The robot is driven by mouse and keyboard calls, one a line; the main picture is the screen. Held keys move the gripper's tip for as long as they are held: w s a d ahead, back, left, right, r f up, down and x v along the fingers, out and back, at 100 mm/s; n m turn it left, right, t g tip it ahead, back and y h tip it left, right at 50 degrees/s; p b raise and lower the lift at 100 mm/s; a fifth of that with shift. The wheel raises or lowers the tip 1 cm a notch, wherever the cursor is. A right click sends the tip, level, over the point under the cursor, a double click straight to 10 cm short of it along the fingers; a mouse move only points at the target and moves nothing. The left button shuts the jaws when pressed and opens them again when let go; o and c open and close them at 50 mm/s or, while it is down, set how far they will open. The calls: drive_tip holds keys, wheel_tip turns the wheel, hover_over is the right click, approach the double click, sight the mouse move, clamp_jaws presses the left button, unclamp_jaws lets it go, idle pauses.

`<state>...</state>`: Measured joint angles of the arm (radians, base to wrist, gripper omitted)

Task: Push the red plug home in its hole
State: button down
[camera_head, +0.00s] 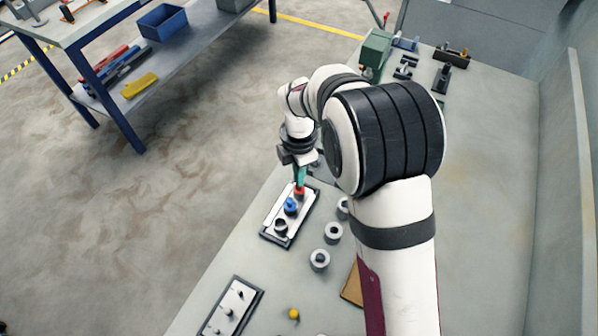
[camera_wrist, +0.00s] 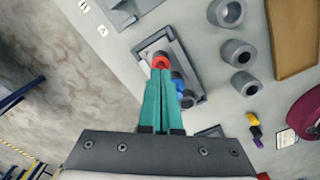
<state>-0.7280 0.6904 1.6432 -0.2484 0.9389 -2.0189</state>
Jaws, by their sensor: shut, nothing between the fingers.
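The red plug (camera_head: 299,191) sits at the far end of a pale plate in a dark frame (camera_head: 270,226). It also shows in the wrist view (camera_wrist: 161,57), right at my fingertips. My gripper (camera_head: 301,180) points down with its green fingers shut and empty, their tips at the top of the red plug. The fingers also show in the wrist view (camera_wrist: 160,72). I cannot tell how deep the plug sits in its hole, as the fingers cover part of it. A blue plug (camera_head: 291,206) stands next to it, and a dark round piece (camera_head: 281,226) is at the near end.
Several grey rings (camera_head: 319,260) stand right of the plate. A second plate with pegs (camera_head: 232,307) lies nearer, with a yellow piece (camera_head: 293,314) to its right. A brown board (camera_head: 352,283) lies partly behind my arm. Green and black fixtures (camera_head: 375,49) stand at the far end.

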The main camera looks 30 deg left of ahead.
drive_tip(key=shift+f, duration=0.25)
wheel_tip(320, 180, up, 19)
drive_tip(key=s+d+r+m, duration=0.2)
drive_tip(key=s+d+m, duration=0.1)
drive_tip(key=d+m, duration=0.9)
drive_tip(key=s+d+f+m+y, duration=0.1)
drive_tip(key=s+d+f+m, duration=0.2)
drive_tip(key=s+d+m, duration=0.4)
drive_tip(key=s+d+f+m, duration=0.3)
drive_tip(key=s+d+m, duration=0.3)
drive_tip(key=m, duration=0.9)
drive_tip(key=s, duration=0.3)
drive_tip(key=shift+s+d+y, duration=0.35)
drive_tip(key=shift+s+y, duration=0.05)
drive_tip(key=shift+f, duration=0.1)
